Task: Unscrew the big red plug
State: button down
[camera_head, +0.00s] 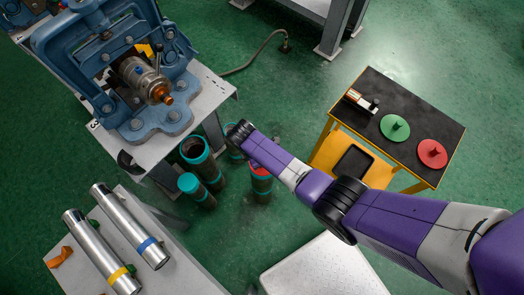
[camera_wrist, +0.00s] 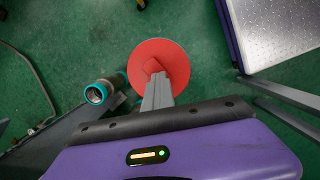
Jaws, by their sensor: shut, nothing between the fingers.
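In the wrist view a round red plug (camera_wrist: 172,55) with a small squarish knob at its middle faces the camera. My gripper (camera_wrist: 155,80) is shut, with its grey fingers across the lower part of the disc and the tips close to the knob. I cannot tell whether they touch. In the head view a red top (camera_head: 261,169) shows on a standing dark pipe, partly covered by my arm; it appears to be the same plug. My fingers are not clearly visible there. Another red disc with a knob (camera_head: 432,153) lies on the dark-topped cart.
An open teal-rimmed pipe (camera_wrist: 97,93) stands left of the plug. A blue vise (camera_head: 165,120) holding a metal fitting is on the grey bench at upper left. The cart (camera_head: 375,80) also bears a green disc (camera_head: 395,127). Silver tubes (camera_head: 130,225) lie at lower left.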

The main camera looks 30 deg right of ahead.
jog(key=s+n+p, duration=0.1)
jog(key=n+p, duration=0.1)
jog(key=shift+s+a+f+n, duration=0.1)
jog(key=shift+s+f+n, duration=0.2)
jog(key=shift+s+n, duration=0.1)
jog(key=shift+f+n+t+p, duration=0.2)
jog(key=shift+n+t+p, duration=0.1)
jog(key=shift+n, duration=0.6)
jog(key=c, duration=1.8)
grip_release()
jog(key=shift+c, duration=0.2)
jog(key=shift+r+p, duration=0.65)
jog(key=shift+r, duration=0.45)
jog(key=shift+w+r, duration=0.15)
jog(key=shift+w, duration=0.05)
